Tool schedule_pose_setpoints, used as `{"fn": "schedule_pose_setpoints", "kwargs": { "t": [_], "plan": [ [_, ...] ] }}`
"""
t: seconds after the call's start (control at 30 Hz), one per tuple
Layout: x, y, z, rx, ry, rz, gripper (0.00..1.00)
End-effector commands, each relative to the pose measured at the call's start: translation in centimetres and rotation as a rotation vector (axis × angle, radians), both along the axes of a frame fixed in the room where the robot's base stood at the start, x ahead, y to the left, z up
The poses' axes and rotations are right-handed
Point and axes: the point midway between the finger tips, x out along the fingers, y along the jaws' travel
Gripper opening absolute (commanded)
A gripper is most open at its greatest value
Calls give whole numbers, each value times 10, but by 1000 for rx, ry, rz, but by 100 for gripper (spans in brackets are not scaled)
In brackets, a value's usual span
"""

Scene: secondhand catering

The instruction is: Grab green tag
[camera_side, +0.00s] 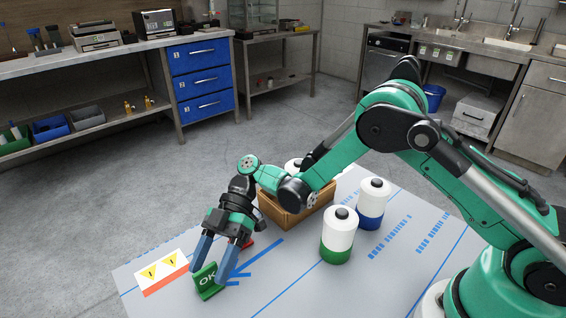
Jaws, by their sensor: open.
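The green tag (207,281) stands on the grey work surface near its front left part, with white "OK" lettering on its face. My gripper (215,264) points down at the tag with its two blue fingers apart. One finger is at the tag's left and the other at its right, close to it. I cannot tell whether either finger touches the tag.
A white sign with yellow warning triangles (163,272) lies left of the tag. A red piece (248,244) shows partly behind my gripper. A wooden box (290,217) stands behind. White containers with a green base (337,238) and a blue base (372,205) stand right.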

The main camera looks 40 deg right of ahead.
Motion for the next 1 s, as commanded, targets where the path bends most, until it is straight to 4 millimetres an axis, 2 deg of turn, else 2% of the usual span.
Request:
{"fn": "schedule_pose_setpoints", "kwargs": {
  "t": [0.07,0.27,0.3,0.77,1.0],
  "plan": [
    [0,0,0,0,0,0,59],
    [0,0,0,0,0,0,5],
    [0,0,0,0,0,0,0],
    [0,0,2,-2,0,-1,0],
    [0,0,21,-1,-1,-1,0]
  ]
}}
